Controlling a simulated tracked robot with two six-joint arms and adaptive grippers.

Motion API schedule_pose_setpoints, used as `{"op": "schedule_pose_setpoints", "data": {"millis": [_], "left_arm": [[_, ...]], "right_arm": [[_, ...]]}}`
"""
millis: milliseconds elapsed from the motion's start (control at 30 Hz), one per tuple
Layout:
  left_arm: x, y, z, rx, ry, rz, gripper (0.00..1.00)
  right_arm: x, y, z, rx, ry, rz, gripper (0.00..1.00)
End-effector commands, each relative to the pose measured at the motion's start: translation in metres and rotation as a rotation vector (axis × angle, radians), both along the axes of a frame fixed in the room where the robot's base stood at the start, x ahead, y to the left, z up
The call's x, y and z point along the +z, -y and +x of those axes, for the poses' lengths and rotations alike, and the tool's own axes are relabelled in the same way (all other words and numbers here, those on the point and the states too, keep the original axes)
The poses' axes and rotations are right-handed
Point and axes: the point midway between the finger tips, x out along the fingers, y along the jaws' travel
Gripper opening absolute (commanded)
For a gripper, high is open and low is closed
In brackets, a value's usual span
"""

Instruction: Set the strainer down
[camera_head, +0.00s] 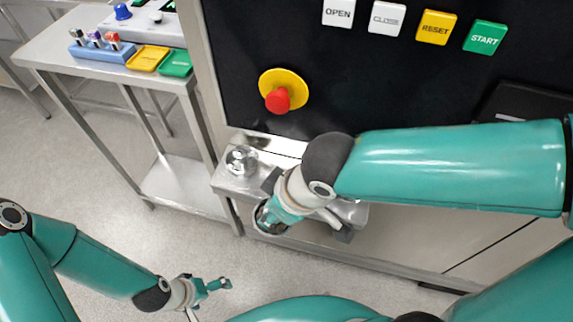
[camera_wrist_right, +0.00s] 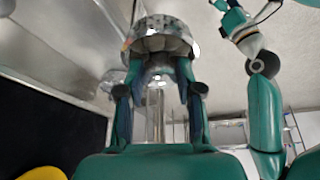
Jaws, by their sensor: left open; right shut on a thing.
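The strainer (camera_wrist_right: 158,28) is a shiny, perforated metal cup in the right wrist view. My right gripper (camera_wrist_right: 160,68) is shut on it, one finger on either side. In the head view my right gripper (camera_head: 273,216) is at the front edge of the metal ledge (camera_head: 228,182), and my wrist hides most of the strainer there. I cannot tell whether the strainer touches the ledge. My left gripper (camera_head: 218,285) is open and empty, low over the floor at the lower left. It also shows in the right wrist view (camera_wrist_right: 236,22).
A shiny round metal part (camera_head: 241,160) stands on the ledge, left of my right wrist. The black panel (camera_head: 350,85) behind carries a red emergency button (camera_head: 278,99) and several labelled buttons. A steel side table (camera_head: 60,52) holds a blue rack (camera_head: 100,49) and coloured trays.

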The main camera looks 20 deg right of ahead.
Motion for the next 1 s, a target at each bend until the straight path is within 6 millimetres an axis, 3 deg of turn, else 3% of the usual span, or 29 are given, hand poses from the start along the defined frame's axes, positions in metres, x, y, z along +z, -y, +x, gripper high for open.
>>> {"op": "schedule_pose_setpoints", "data": {"millis": [200,400,700,833,1000], "left_arm": [[0.013,0.0,0.0,0.0,0.0,0.0,1.0],[0.018,0.0,0.0,0.0,0.0,0.0,1.0],[0.022,0.0,0.0,0.0,0.0,0.0,1.0],[0.018,0.0,0.0,0.0,0.0,0.0,1.0],[0.018,0.0,0.0,0.0,0.0,0.0,1.0]], "right_arm": [[0.002,0.036,0.051,-0.011,-0.004,0.001,0.0],[0.001,0.059,0.085,-0.007,-0.002,0.001,0.0],[0.0,0.073,0.106,-0.004,0.0,0.0,0.0],[-0.024,0.071,0.103,-0.001,-0.005,-0.001,0.0],[-0.036,0.071,0.103,-0.001,-0.001,0.0,0.0]]}}
